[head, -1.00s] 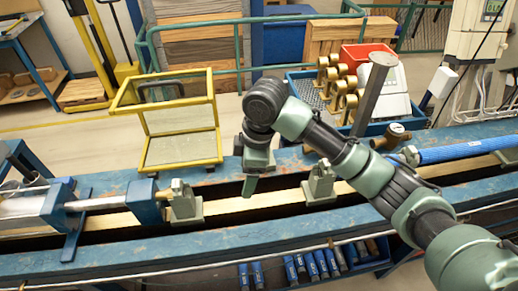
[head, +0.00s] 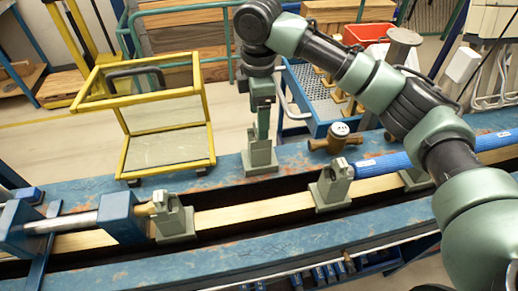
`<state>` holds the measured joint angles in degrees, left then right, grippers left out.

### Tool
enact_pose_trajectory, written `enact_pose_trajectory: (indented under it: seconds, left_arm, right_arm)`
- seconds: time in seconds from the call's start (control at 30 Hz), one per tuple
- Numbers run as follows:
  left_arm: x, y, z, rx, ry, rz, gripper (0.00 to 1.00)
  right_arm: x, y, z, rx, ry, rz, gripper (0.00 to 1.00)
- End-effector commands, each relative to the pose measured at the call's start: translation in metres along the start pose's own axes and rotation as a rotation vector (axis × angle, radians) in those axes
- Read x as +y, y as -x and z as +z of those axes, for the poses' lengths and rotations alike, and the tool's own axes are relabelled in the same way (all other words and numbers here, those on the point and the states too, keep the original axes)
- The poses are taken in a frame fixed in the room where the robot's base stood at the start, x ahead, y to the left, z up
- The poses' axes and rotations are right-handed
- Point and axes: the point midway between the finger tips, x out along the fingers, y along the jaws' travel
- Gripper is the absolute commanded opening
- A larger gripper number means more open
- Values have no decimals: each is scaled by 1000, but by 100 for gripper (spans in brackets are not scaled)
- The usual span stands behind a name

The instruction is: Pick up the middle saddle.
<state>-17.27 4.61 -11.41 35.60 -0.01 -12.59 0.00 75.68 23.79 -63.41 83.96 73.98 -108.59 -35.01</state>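My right gripper (head: 261,138) reaches in from the right and points down. It is shut on the upper part of a grey-green saddle (head: 261,160), the middle one. This saddle hangs upright in front of the bench's back edge, off the wooden rail. A left saddle (head: 175,222) stands on the rail beside the end of the left clamp. A right saddle (head: 330,190) stands at the end of the blue pipe (head: 385,163). Another saddle (head: 416,180) is partly hidden under that pipe. My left gripper is out of view.
The blue bench (head: 265,249) runs across the view, with the rail (head: 255,213) bare between left and right saddles.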

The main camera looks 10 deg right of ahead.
Motion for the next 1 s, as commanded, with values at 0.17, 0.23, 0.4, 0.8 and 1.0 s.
enact_pose_trajectory:
  seconds: [0.17, 0.23, 0.4, 0.8, 1.0]
  left_arm:
    - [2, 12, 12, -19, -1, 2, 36]
    - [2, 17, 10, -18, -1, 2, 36]
    - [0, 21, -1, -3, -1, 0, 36]
    - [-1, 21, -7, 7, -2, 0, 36]
    - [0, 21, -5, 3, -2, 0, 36]
  right_arm:
    - [-1, -20, 2, -1, -1, -4, 75]
    - [-1, -30, 3, -2, -2, -4, 75]
    - [-1, -54, 2, 0, -1, -2, 75]
    - [-1, -60, 2, 0, 0, 0, 44]
    - [-1, -59, 2, 0, 0, 0, 0]
